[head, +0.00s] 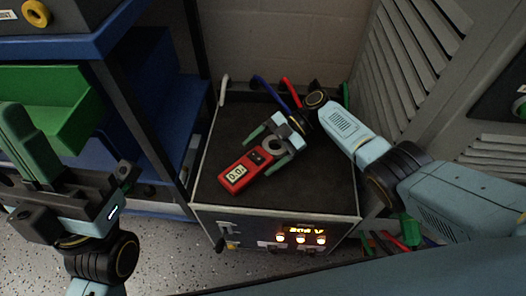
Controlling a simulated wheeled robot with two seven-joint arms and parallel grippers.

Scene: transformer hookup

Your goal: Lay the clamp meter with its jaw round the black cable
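The red clamp meter (238,176) lies on the dark top of the box-shaped unit (225,150). Its display faces up, and its grey ring jaw (272,147) points up and right, toward the back. My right gripper (260,157) reaches over the jaw end from the back right. Its two green fingers stand on either side of the meter, with small gaps seeming to show, so it looks open. I cannot make out the black cable; my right wrist covers part of the back edge. My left gripper (60,190) is at the far left, away from the meter, its fingertips unclear.
White (224,90), blue (272,93) and red (291,92) cables rise at the unit's back edge. The front panel has lit displays (300,231). A blue shelf with a green bin (70,110) stands left, and a grey louvred cabinet (420,60) right.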

